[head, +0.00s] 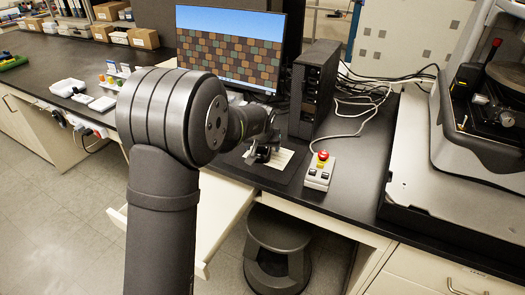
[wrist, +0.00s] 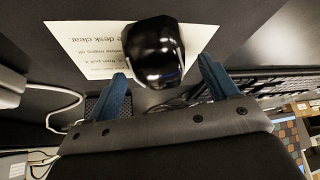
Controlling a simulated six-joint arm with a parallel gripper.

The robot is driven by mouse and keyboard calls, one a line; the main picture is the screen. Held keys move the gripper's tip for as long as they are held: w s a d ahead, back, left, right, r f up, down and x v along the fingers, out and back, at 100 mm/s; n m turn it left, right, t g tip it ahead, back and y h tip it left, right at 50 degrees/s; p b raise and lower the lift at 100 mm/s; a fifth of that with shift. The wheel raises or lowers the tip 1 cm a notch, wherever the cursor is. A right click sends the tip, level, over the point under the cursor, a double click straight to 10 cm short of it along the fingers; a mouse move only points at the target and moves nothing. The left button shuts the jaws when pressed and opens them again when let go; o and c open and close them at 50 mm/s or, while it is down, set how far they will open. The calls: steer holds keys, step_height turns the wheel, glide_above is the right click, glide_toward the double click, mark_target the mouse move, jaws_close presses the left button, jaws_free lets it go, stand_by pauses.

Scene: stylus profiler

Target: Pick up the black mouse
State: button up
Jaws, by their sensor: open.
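The black mouse (wrist: 153,50) is glossy and rests on a white printed sheet (wrist: 85,50) in the wrist view. My gripper (wrist: 162,68) is open, with its two blue fingers apart. The mouse appears between and just beyond the fingertips, and nothing is held. In the head view my gripper (head: 264,152) is low over the paper on the black desk, in front of the computer tower. There I cannot tell the mouse apart from the dark gripper.
A control box with a red button (head: 320,172) stands right of the paper. The computer tower (head: 313,88) and monitor (head: 230,50) stand behind. A keyboard (wrist: 255,92) lies right in the wrist view. The profiler (head: 480,110) is at far right, and a stool (head: 278,245) is below the desk.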

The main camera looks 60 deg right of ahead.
steer(key=shift+w+d+f, duration=0.1)
steer(key=shift+d+f, duration=0.1)
steer(key=shift+f, duration=0.2)
steer(key=c, duration=1.1)
steer(key=shift+r, duration=0.2)
steer(key=shift+r, duration=0.25)
steer(key=r, duration=0.3)
steer(key=shift+s+r, duration=0.25)
steer(key=shift+r, duration=0.15)
steer(key=s+a+r, duration=0.1)
steer(key=s+r, duration=0.1)
steer(key=s, duration=0.1)
steer(key=s+a+r, duration=0.1)
steer(key=s+r, duration=0.1)
steer(key=s, duration=0.2)
steer(key=s+a+r, duration=0.1)
steer(key=s+r, duration=0.1)
steer(key=s, duration=0.1)
steer(key=shift+s+a+r, duration=0.1)
steer(key=shift+s+r, duration=0.1)
steer(key=shift+s, duration=0.2)
